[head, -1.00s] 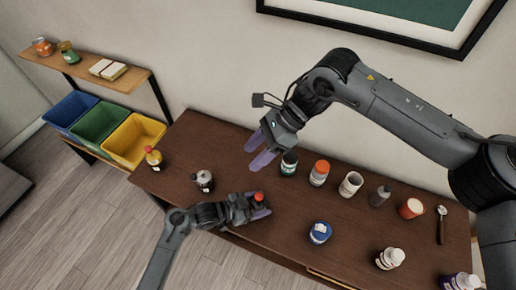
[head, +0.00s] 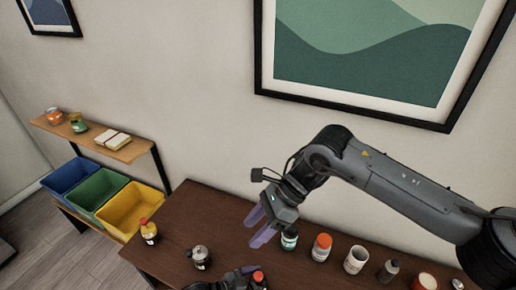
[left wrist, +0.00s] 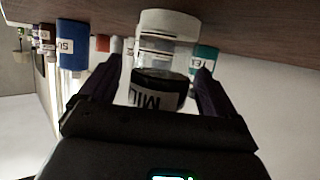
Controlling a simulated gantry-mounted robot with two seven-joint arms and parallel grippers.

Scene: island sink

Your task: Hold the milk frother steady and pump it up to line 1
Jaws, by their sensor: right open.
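Coloured bins (head: 130,208) and a shelf (head: 125,153) stand left. The wall is behind.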

